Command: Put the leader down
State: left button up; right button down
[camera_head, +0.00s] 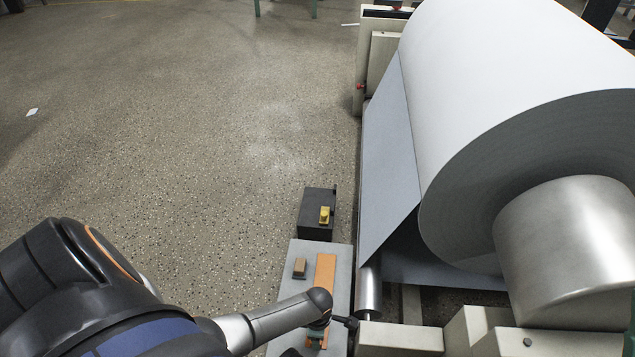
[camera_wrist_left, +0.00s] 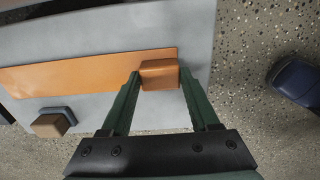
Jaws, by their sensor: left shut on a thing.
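The leader looks like a flat orange strip (camera_head: 325,272) lying along a grey plate (camera_head: 342,262). In the left wrist view the orange strip (camera_wrist_left: 80,72) ends in a brown block (camera_wrist_left: 159,70). My left gripper (camera_wrist_left: 160,78) has its green fingers on either side of that block and is shut on it. The strip and block appear to rest on the plate; I cannot tell any small gap. In the head view my left gripper (camera_head: 317,336) is over the near end of the strip, and my wrist mostly hides it. My right gripper is not in view.
A small brown block (camera_head: 299,267) on a dark base stands left of the strip. Beyond the plate is a black box (camera_head: 316,204) with a yellow knob. A large paper roll (camera_head: 490,70), its hanging sheet (camera_head: 388,170) and a steel roller (camera_head: 369,290) stand right.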

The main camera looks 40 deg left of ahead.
pick_arm(q)
jog(key=o, duration=1.4)
jog(key=shift+o, duration=0.2)
